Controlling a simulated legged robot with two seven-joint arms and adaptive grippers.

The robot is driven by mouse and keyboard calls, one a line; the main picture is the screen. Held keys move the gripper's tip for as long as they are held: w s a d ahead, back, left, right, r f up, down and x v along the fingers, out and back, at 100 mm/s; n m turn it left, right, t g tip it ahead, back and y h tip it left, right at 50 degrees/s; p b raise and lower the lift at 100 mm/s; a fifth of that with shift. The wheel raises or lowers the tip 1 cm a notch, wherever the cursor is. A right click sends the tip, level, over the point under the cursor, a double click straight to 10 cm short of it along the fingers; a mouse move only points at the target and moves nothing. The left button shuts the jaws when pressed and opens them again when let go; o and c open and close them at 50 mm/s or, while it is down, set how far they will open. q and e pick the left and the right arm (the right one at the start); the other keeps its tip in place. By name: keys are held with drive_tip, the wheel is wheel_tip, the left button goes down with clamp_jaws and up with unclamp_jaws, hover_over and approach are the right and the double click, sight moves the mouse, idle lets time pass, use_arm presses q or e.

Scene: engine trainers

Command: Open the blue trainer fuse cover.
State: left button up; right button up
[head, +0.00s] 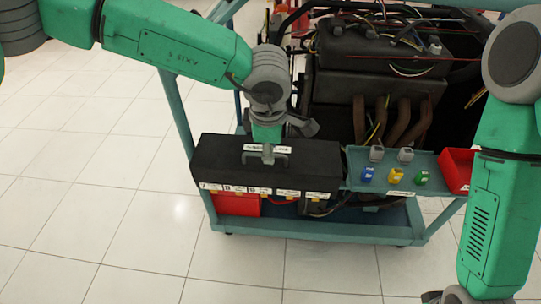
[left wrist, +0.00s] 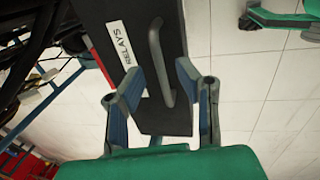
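The fuse cover (head: 215,160) is a long black lid on the front of the blue trainer frame (head: 310,230); it looks closed. A grey bar handle (head: 283,160) stands on its top beside a white label. In the left wrist view the cover (left wrist: 165,125) has a label ending in "RELAYS" and the handle (left wrist: 157,50) runs between my fingers. My left gripper (head: 268,152) is over the handle; in the left wrist view its fingers (left wrist: 158,88) are apart, one on each side of the handle's near end. Contact is unclear. My right gripper (head: 458,296) is partly cut off at the bottom right.
A shelf (head: 350,184) right of the cover holds blue, yellow, green and grey small parts. A red bin (head: 457,170) stands at its right end. The engine (head: 380,85) with loose wires is behind. The tiled floor (head: 90,200) is clear at left and front.

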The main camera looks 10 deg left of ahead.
use_arm(q)
drive_tip(key=shift+w+f, duration=0.1)
drive_tip(key=shift+f, duration=0.45)
drive_tip(key=shift+d, duration=0.15)
clamp_jaws()
